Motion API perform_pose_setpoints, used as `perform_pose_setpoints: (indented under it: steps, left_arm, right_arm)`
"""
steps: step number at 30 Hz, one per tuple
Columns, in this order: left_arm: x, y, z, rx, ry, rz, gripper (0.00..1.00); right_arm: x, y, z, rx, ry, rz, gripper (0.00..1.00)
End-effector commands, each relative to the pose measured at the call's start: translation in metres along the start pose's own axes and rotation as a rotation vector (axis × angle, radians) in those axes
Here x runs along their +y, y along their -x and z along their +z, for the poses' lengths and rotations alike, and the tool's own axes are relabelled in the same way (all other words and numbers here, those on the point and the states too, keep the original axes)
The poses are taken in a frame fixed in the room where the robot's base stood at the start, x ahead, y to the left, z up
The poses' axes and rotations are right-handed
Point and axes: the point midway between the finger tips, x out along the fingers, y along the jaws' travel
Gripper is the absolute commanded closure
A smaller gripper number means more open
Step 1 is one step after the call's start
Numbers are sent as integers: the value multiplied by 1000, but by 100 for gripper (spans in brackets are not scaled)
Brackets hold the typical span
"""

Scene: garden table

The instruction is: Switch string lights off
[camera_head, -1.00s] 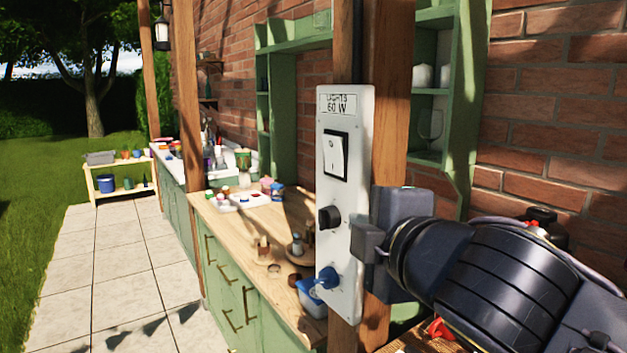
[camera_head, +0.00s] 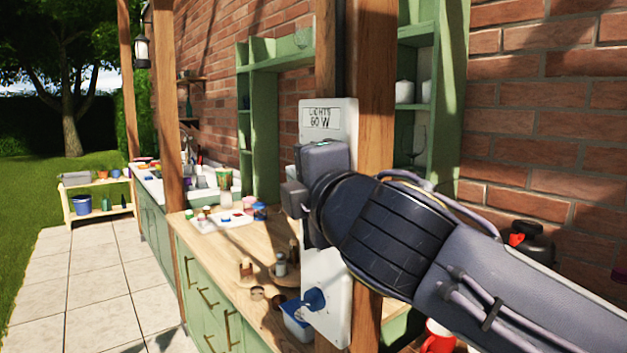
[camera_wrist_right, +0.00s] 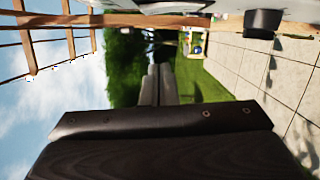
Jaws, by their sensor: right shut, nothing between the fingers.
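A white control panel (camera_head: 328,265) is fixed to a wooden post, with a "LIGHTS 60 W" label (camera_head: 321,119) near its top. My right gripper (camera_head: 293,198) is in front of the panel's middle and hides the rocker switch and black knob there in the head view. A blue knob (camera_head: 314,299) shows low on the panel. In the right wrist view my gripper fingers (camera_wrist_right: 154,80) are shut together and empty. The panel's edge (camera_wrist_right: 175,7) and the black knob (camera_wrist_right: 262,22) show above them. Contact with the switch cannot be told. My left gripper is out of view.
The wooden post (camera_head: 376,120) stands right behind the panel. A wooden counter (camera_head: 205,247) with cups, jars and a blue box (camera_head: 294,318) lies left and below. A brick wall (camera_head: 545,130) and green shelves (camera_head: 432,100) are behind. The paved path (camera_head: 85,280) is open.

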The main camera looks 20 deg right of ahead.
Motion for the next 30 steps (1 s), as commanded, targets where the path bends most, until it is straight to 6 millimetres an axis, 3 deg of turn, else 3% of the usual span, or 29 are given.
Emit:
perform_pose_setpoints:
  steps: [5,12,26,30]
  left_arm:
    - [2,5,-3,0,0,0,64]
    - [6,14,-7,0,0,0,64]
    - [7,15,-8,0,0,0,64]
    - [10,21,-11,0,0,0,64]
  right_arm:
    - [1,-36,2,-1,0,-1,100]
    - [2,-40,34,-2,0,0,100]
    - [1,-41,40,0,-5,-1,100]
    - [4,-43,49,-2,-93,-23,100]
